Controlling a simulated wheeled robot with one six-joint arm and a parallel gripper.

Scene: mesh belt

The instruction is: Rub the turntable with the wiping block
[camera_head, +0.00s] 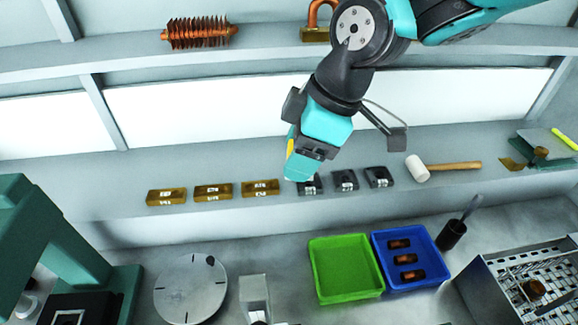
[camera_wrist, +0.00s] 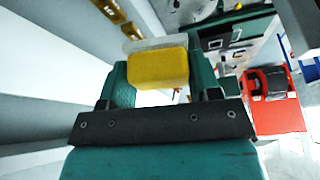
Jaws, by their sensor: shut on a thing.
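The turntable (camera_head: 188,292) is a round grey metal disc with dark marks and a small dark knob near its rim, on the lower bench at the left. My gripper (camera_head: 298,168) is high above the back shelf, to the right of and well apart from the turntable. It is shut on the wiping block (camera_wrist: 158,70), a yellow block with a pale grey layer along one side. In the head view only a small yellow part of the block (camera_head: 290,147) shows beside the gripper; the rest is hidden.
Brass blocks (camera_head: 213,191) and dark blocks (camera_head: 346,180) line the shelf, with a mallet (camera_head: 440,168) to their right. A green press (camera_head: 60,250) stands left of the turntable. A green tray (camera_head: 345,292) and blue tray (camera_head: 430,279) lie to the right.

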